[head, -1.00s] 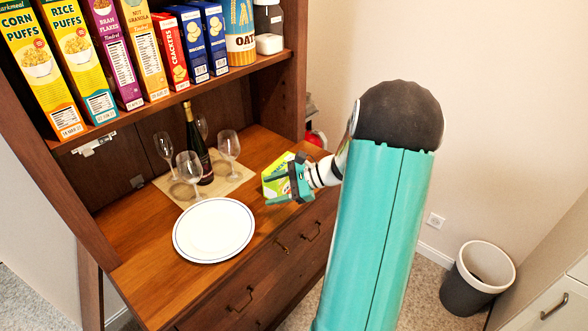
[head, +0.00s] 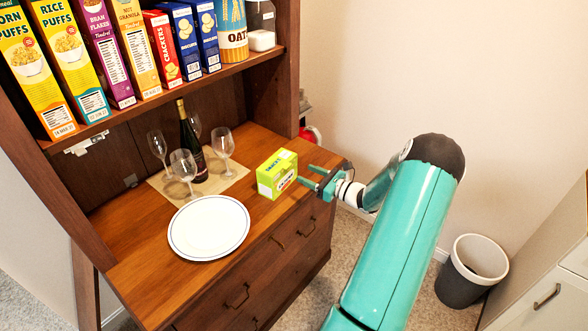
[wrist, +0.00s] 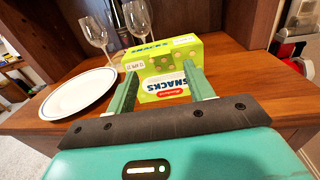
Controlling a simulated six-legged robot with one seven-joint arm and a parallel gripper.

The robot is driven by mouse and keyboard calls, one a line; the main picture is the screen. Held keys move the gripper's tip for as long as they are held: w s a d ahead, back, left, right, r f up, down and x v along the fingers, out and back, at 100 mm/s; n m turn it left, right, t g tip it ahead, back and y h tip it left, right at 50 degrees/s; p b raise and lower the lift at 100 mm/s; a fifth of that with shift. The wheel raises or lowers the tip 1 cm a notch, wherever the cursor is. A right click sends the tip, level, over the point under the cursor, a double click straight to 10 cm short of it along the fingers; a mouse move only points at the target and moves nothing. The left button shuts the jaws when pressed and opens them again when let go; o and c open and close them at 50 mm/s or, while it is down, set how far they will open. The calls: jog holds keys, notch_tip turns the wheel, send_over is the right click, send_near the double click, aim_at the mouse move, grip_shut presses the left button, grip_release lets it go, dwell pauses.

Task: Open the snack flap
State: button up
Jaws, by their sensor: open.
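The snack box (head: 277,174) is green and white and stands on the wooden hutch counter, to the right of the plate and glasses. It also shows in the wrist view (wrist: 165,78), with its "SNACKS" print facing me. I cannot make out whether its flap is open. My gripper (head: 302,175) is open and empty just right of the box in the head view. In the wrist view the two green fingers (wrist: 164,84) point at the box and overlap its lower part; I cannot tell whether they touch it.
A white plate (head: 209,228) lies left of the box. Several wine glasses (head: 183,166) and a dark bottle (head: 190,150) stand on a mat (head: 235,171) behind it. Cereal boxes (head: 105,50) fill the shelf above. The counter's front edge is close to my gripper.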

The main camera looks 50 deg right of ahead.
aim_at(279, 162)
jog(key=w+a, duration=0.1)
jog(key=w, duration=0.5)
jog(key=shift+w, duration=0.15)
jog(key=shift+a, duration=0.1)
grip_shut()
